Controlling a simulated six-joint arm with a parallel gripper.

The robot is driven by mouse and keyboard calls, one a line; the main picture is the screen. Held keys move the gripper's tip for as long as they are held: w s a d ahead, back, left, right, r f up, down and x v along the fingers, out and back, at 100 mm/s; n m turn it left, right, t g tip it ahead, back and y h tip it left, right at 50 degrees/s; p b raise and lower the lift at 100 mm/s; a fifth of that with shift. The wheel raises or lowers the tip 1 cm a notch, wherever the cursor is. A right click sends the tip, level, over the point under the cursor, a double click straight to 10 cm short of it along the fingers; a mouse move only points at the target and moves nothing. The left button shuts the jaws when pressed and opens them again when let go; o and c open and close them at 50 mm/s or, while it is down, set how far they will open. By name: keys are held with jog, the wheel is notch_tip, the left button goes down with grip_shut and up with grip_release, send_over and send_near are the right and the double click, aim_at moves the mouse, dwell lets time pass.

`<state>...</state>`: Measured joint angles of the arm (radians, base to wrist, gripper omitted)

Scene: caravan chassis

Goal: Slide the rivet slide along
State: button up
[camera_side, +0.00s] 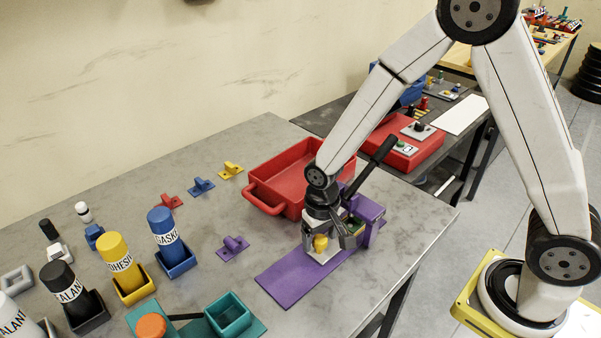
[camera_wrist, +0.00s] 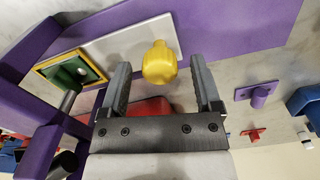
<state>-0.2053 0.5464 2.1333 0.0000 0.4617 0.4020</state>
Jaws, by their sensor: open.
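The rivet slide is a pale plate (camera_wrist: 115,48) with a yellow knob (camera_wrist: 159,63) and a green, yellow-edged nest (camera_wrist: 72,72) at its other end. It lies on the long purple base (camera_side: 288,284). The knob also shows in the side view (camera_side: 320,243). My gripper (camera_wrist: 161,78) is open, with one finger on each side of the knob. Gaps show between the knob and both fingers in the wrist view. My gripper (camera_side: 327,240) hides part of the slide in the side view. The nest end lies by the purple press frame (camera_side: 369,212).
A black lever (camera_side: 372,165) rises from the press close to my gripper. A red tray (camera_side: 277,184) stands behind. Blue, yellow and black bottles (camera_side: 166,235) stand in holders at left. A small purple part (camera_side: 233,247) lies left of the base. The table's right front is clear.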

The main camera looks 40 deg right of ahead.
grip_shut()
dwell(0.3)
dwell(1.2)
